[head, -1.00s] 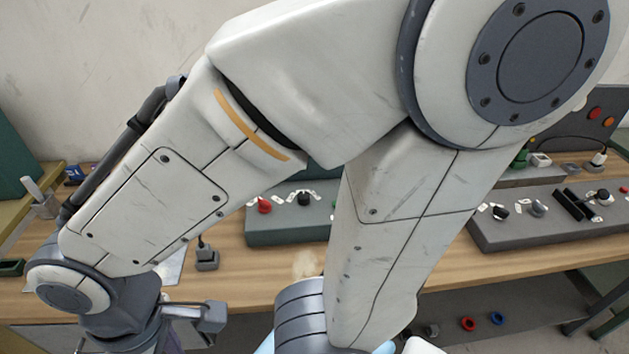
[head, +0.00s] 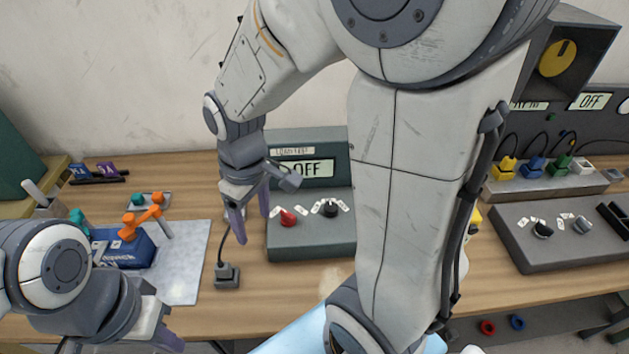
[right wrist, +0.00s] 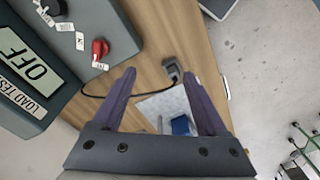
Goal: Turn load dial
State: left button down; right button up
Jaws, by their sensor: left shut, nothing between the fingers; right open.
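The load test unit (head: 309,240) is a grey box with an "OFF" display (head: 306,169), partly hidden behind my right arm. It also shows in the right wrist view (right wrist: 66,66). Its sloped front carries a red dial (head: 288,217) and a black dial (head: 329,208), each ringed by small white labels. The red dial (right wrist: 99,47) shows clearly in the right wrist view. My right gripper (head: 251,226) is open and empty, left of the red dial and apart from it. My left gripper (head: 172,338) is shut and empty at the lower left, its fingertips partly out of frame.
A small grey block with a cable (head: 227,275) stands below my right gripper. A blue box (head: 125,247) and orange part (head: 152,212) are on the left by a pale mat (head: 190,262). Another dial panel (head: 560,240) is on the right. Bare tabletop lies before the load unit.

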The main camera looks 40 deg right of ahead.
jog(key=w+d+f+m, duration=0.1)
jog(key=w+d, duration=0.3)
jog(key=d, duration=0.6)
jog(key=m+p, duration=0.1)
jog(key=p, duration=0.1)
send_over(330, 206)
notch_tip(330, 206, down, 3)
notch_tip(330, 206, down, 10)
jog(key=shift+r+p, duration=0.1)
jog(key=shift+p, duration=0.5)
grip_shut()
